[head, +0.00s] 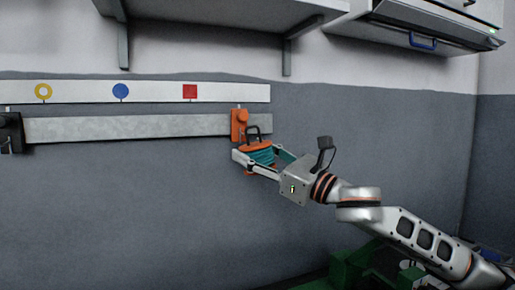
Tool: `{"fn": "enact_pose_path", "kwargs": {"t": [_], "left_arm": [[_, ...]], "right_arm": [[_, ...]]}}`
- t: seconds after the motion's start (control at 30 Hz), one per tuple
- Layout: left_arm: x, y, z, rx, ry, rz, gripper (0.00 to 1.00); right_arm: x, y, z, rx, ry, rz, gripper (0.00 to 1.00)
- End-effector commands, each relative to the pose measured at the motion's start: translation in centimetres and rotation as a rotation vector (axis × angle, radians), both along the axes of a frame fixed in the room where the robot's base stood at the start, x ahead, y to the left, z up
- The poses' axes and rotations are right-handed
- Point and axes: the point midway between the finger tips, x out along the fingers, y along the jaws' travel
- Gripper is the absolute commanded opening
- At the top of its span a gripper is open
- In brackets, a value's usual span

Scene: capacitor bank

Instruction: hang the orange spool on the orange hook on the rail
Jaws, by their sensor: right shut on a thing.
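The orange spool (256,146) has orange end discs, a teal winding and a dark handle loop on top. My right gripper (259,164) is shut on the spool and holds it at the right end of the rail (130,127). The orange hook (239,122) is an orange block on the rail's right end. The spool is just below and to the right of it, close in the picture. I cannot tell whether the handle loop is around the hook or in front of it. My left gripper is not in view.
A black holder (11,132) sits at the rail's left end. A white strip (150,92) with a yellow ring, a blue disc and a red square runs above the rail. A shelf with brackets (225,10) is higher up. Green bins (352,266) stand at the lower right.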

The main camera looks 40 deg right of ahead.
Motion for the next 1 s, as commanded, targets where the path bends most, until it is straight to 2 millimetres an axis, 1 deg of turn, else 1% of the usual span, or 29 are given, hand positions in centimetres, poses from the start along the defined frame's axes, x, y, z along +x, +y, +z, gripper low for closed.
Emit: {"fn": "enact_pose_path", "kwargs": {"t": [0.03, 0.1, 0.43, 0.73, 1.0], "left_arm": [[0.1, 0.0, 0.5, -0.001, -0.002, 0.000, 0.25], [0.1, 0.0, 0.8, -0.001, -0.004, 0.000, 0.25], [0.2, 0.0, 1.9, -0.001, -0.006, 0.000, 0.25], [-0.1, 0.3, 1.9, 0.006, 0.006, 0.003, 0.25], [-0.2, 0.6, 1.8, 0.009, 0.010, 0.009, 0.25]], "right_arm": [[0.3, -0.1, 0.2, 0.001, -0.002, 0.000, 0.04], [0.7, -0.2, 0.2, 0.002, -0.002, 0.000, 0.04], [2.4, -0.6, 0.0, 0.001, -0.001, 0.000, 0.04], [3.9, -0.9, -0.2, 0.000, -0.001, 0.000, 0.04], [4.9, -1.1, -1.0, -0.002, -0.001, -0.001, 0.04]]}}
